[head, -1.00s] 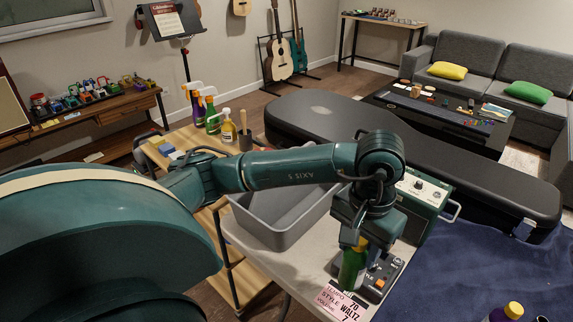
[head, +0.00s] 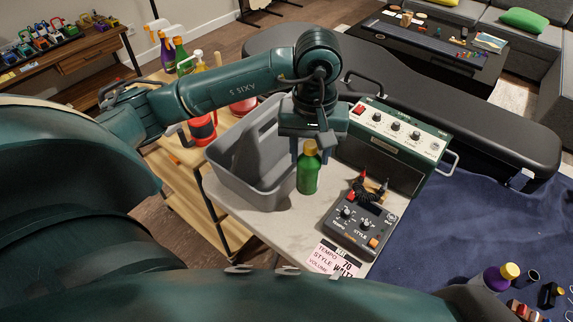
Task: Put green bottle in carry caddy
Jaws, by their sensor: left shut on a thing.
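The green bottle (head: 308,176) with a yellow-brown cap is upright in my left gripper (head: 311,152), at the right side of the grey carry caddy (head: 277,199). The gripper is shut on it near the cap, pointing down. The bottle overlaps the caddy's right end in the picture; I cannot tell whether it is above the table or touching it. The caddy has a raised handle part and an open inside, seen partly behind my arm. My right gripper is not seen; a teal arm part of mine crosses the bottom.
A pedal box (head: 361,226) with knobs and clips stands right of the bottle, near a paper card (head: 333,262). A green amplifier (head: 398,140) stands behind it. A blue cloth (head: 450,240) holds a purple bottle (head: 495,278). Other bottles (head: 174,52) stand on a wooden cart at left.

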